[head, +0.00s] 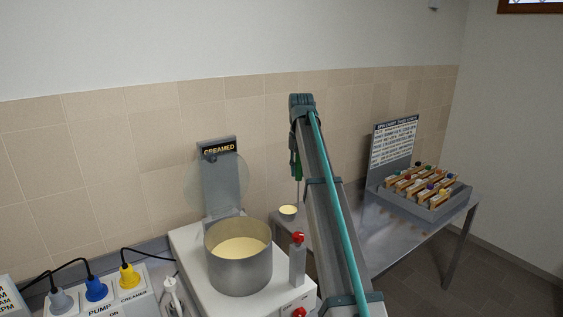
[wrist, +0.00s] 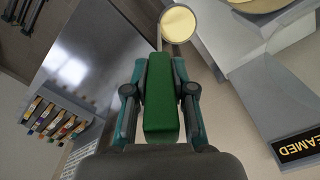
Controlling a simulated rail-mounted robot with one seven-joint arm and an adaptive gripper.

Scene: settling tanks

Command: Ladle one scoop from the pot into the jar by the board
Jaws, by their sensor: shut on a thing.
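The steel pot (head: 240,283) stands on a white unit and holds pale cream liquid. My gripper (wrist: 160,95) is shut on the green handle of the ladle (wrist: 161,112). The ladle's cup (head: 288,213) hangs below on a thin shaft, to the right of the pot's rim and apart from it, and looks full of the same cream liquid. In the head view my arm partly hides the gripper. A lettered board (head: 393,143) stands upright on the metal table at the right. I cannot make out a jar; my arm covers part of the table.
A rack (head: 425,190) of several coloured items sits before the board on the metal table (head: 385,243). A "CREAMED" sign (head: 219,150) rises behind the pot. Cabled plugs are at lower left.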

